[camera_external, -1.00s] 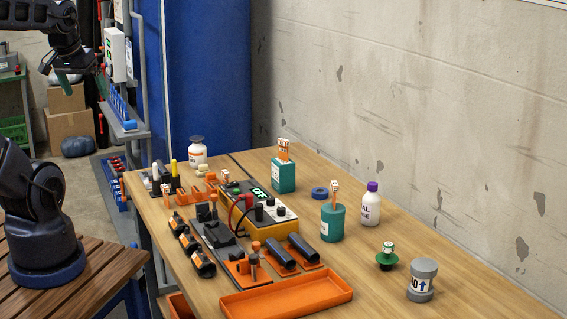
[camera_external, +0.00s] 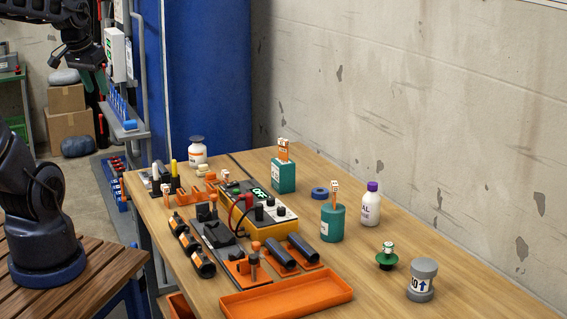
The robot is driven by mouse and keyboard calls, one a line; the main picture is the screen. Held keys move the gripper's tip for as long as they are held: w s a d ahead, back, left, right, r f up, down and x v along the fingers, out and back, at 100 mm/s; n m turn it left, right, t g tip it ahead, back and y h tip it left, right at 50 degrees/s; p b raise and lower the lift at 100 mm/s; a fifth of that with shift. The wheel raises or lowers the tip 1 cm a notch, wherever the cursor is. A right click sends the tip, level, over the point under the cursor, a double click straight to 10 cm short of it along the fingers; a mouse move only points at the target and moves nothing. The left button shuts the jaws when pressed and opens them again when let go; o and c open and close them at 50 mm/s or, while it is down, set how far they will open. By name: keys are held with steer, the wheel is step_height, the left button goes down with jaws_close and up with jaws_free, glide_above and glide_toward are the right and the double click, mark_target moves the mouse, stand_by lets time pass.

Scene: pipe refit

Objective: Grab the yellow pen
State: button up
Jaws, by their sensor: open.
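The yellow pen (camera_external: 174,168) stands upright at the left back part of the workbench, its lower end in a dark holder (camera_external: 175,184). A white-topped pen (camera_external: 155,171) stands beside it on the left. My gripper (camera_external: 98,80) hangs high at the upper left, well apart from the pen and up and to the left of it in the picture. It is open, and nothing shows in it.
A white bottle (camera_external: 197,150) stands just behind the pens. Orange brackets (camera_external: 199,193) and an orange meter (camera_external: 262,217) lie to the right. A grey rail frame (camera_external: 142,80) with a white box (camera_external: 115,55) rises near my gripper. An orange tray (camera_external: 287,297) is at the front.

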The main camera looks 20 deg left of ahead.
steer(key=w+f+m+g+h, duration=0.15)
steer(key=w+m, duration=0.25)
steer(key=w, duration=0.6)
steer(key=m+g+h, duration=0.2)
steer(key=m+h, duration=0.1)
steer(key=m, duration=0.8)
glide_above(173, 160)
steer(key=a, duration=0.2)
step_height(173, 160, down, 24)
steer(key=shift+y, duration=0.25)
steer(key=x, duration=0.5)
steer(key=shift+a, duration=0.15)
steer(key=shift+a+x, duration=0.2)
steer(key=shift+x, duration=1.15)
steer(key=shift+a+x, duration=0.2)
steer(key=shift+x, duration=1.1)
steer(key=shift+f, duration=0.2)
jaws_close()
